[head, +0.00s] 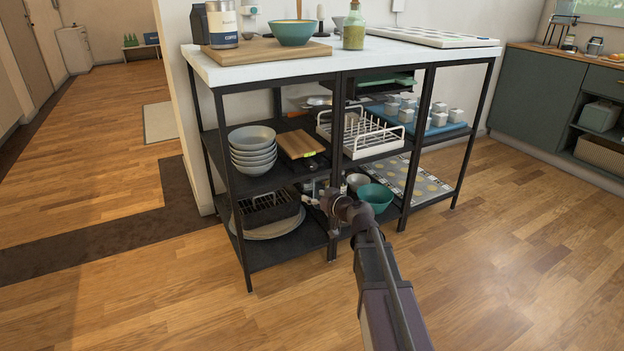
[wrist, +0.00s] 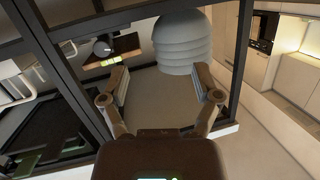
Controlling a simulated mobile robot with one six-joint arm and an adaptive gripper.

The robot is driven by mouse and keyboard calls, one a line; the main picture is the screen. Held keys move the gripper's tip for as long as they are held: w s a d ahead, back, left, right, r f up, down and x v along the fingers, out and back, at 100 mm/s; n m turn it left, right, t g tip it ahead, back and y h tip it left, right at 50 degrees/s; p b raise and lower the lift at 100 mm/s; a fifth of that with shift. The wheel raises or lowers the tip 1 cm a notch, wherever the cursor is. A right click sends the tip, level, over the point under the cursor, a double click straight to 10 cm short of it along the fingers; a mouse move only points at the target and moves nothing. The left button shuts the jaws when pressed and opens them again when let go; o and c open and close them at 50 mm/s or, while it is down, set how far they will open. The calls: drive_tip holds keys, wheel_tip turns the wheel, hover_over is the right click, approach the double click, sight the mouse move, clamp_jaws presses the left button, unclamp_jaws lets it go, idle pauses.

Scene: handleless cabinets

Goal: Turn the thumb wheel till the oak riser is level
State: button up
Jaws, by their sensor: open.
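The oak riser (head: 300,144) is a small wooden board on the middle shelf of the black rack, beside stacked bowls. A yellow-green strip (head: 310,155) shows on its near edge. In the wrist view the riser (wrist: 125,46) is at upper left, with the bright green strip (wrist: 111,60) on it. A round grey disc (wrist: 103,47), which looks like the thumb wheel, is against it. I cannot tell whether the riser is level. My gripper (wrist: 163,84) is open and empty, its fingers apart from the disc. In the head view my gripper (head: 322,197) is low before the rack.
Stacked grey bowls (head: 253,150) stand left of the riser; they also show close ahead in the wrist view (wrist: 183,43). A white dish rack (head: 366,135) is to the right. Black rack posts (head: 333,225) flank the bay. The floor in front is clear.

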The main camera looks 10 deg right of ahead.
sight(314, 167)
drive_tip(key=w+d+m+t+h+b, duration=0.2)
drive_tip(key=w+d+t, duration=0.1)
drive_tip(key=w+d, duration=0.2)
drive_tip(key=shift+d+t+h+b, duration=0.4)
drive_tip(key=shift+d, duration=0.35)
drive_tip(key=x, duration=1.3)
drive_tip(key=shift+w+a+f, duration=0.1)
drive_tip(key=shift+w+a, duration=0.05)
drive_tip(key=shift+w, duration=0.2)
drive_tip(key=shift+c, duration=0.2)
clamp_jaws()
